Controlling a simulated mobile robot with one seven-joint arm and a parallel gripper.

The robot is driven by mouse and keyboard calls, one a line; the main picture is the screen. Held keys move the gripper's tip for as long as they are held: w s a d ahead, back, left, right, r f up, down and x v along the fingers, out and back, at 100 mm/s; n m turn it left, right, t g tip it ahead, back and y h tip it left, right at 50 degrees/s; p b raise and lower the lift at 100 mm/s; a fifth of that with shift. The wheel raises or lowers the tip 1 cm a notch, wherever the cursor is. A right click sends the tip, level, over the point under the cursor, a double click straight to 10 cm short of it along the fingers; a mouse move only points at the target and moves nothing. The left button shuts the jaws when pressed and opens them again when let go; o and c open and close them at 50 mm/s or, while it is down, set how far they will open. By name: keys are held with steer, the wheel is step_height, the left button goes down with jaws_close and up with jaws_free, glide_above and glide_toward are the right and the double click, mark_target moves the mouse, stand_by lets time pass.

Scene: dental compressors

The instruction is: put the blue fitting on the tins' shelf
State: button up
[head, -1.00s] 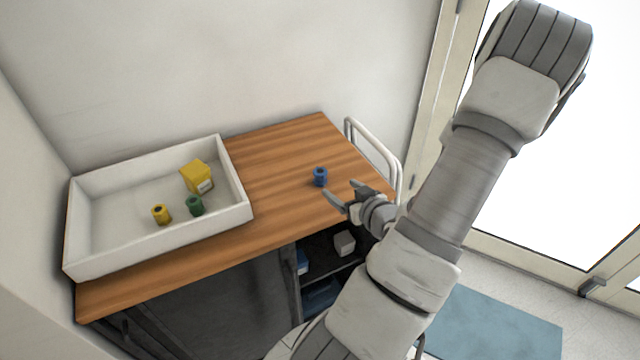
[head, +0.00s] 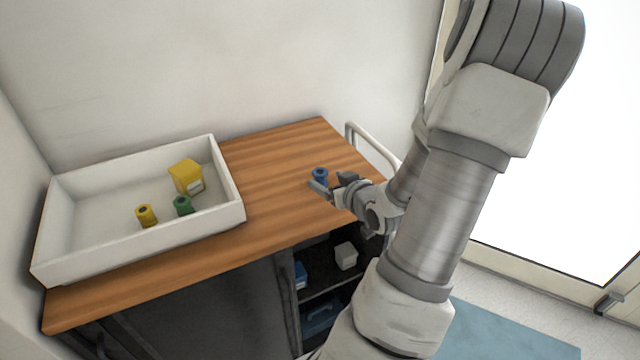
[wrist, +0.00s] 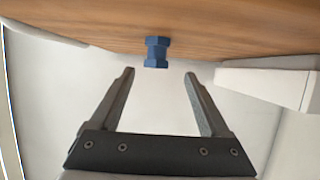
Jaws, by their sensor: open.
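The blue fitting (head: 319,174) stands on the wooden cabinet top, right of the white tray. In the wrist view the blue fitting (wrist: 157,51) lies ahead of and between the two fingertips. My gripper (head: 333,186) is open and empty, right at the near side of the fitting; the fingers partly cover it in the head view. It also shows open in the wrist view (wrist: 160,74). The cabinet's open right side has shelves (head: 322,290) with a white box (head: 346,256) and blue items (head: 301,275). No tins can be made out clearly there.
A white tray (head: 239,212) at the left of the wooden top (head: 275,165) holds a yellow box (head: 186,177), a yellow fitting (head: 146,215) and a green fitting (head: 183,205). A white rail (head: 375,150) stands at the right end. The cabinet's left front is closed.

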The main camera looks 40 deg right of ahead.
mark_target(322, 174)
steer(key=x, duration=0.6)
steer(key=shift+w+d+b, duration=0.2)
steer(key=shift+d+b, duration=0.15)
jaws_close()
